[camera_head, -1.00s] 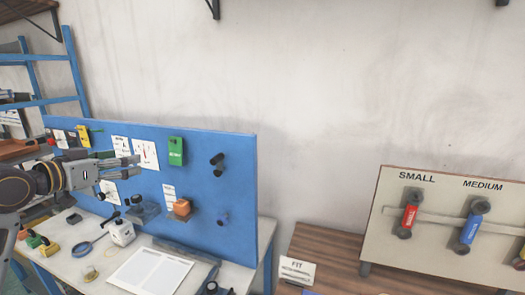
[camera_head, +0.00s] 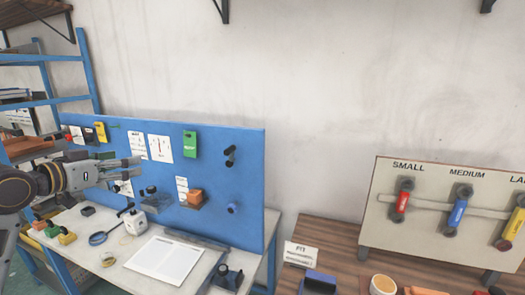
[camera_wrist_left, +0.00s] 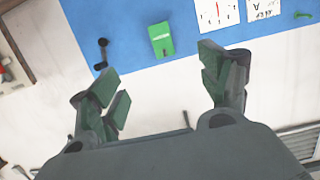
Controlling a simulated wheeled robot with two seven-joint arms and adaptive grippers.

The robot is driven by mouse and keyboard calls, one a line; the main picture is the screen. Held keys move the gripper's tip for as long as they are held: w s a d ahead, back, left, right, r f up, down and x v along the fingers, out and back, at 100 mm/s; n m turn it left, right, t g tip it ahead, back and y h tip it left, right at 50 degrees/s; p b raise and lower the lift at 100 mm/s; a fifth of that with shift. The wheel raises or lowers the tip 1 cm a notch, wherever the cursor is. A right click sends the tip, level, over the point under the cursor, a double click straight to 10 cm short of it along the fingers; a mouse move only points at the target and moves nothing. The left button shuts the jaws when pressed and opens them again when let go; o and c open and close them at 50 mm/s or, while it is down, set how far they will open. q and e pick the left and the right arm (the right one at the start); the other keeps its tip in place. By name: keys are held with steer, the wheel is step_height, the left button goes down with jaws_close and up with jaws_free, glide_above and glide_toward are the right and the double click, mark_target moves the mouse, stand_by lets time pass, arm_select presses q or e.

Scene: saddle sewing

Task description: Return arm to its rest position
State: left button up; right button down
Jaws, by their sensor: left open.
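My left gripper (camera_head: 125,170) comes in from the left in the head view. It is in front of the blue pegboard (camera_head: 250,160), with its fingers pointing right. In the left wrist view the two fingers (camera_wrist_left: 170,85) are spread wide with nothing between them. Beyond them in that view are a green packet (camera_wrist_left: 161,39), a dark peg (camera_wrist_left: 101,54) and white cards. My right gripper is not in view.
The white workbench (camera_head: 105,275) holds a paper sheet (camera_head: 165,258), a white box (camera_head: 130,222) and several small blocks. At the right, a wooden table (camera_head: 345,232) carries a board labelled small and medium (camera_head: 385,240). A blue shelf rack (camera_head: 85,85) stands at the left.

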arm_select(q)
steer(key=s+d+f+g+y, duration=0.1)
steer(key=s+d+f+g, duration=0.15)
steer(key=f, duration=0.75)
steer(key=s+d+f+g+y, duration=0.1)
steer(key=d+f, duration=0.2)
steer(key=f, duration=0.7)
steer(key=s+d+f+g+y, duration=0.1)
steer(key=s+d+f+g, duration=0.1)
steer(key=f, duration=0.8)
steer(key=s+d+f+n+g+y, duration=0.1)
steer(key=s+d+f+g, duration=0.2)
steer(key=s+f, duration=0.6)
steer(key=s+d+f+n+g+y, duration=0.1)
steer(key=s+d+f+g, duration=0.25)
steer(key=s+f, duration=0.75)
steer(key=f, duration=1.4)
steer(key=s+f, duration=0.3)
steer(key=f, duration=1.2)
steer(key=s+a+f+g, duration=0.1)
steer(key=s+a+f, duration=0.1)
steer(key=s+f, duration=0.8)
steer(key=s+a+f, duration=0.1)
steer(key=s+f, duration=0.9)
steer(key=s, duration=0.2)
steer(key=shift+a+m+g, duration=0.3)
steer(key=shift+a+g, duration=0.1)
steer(key=shift+f, duration=0.1)
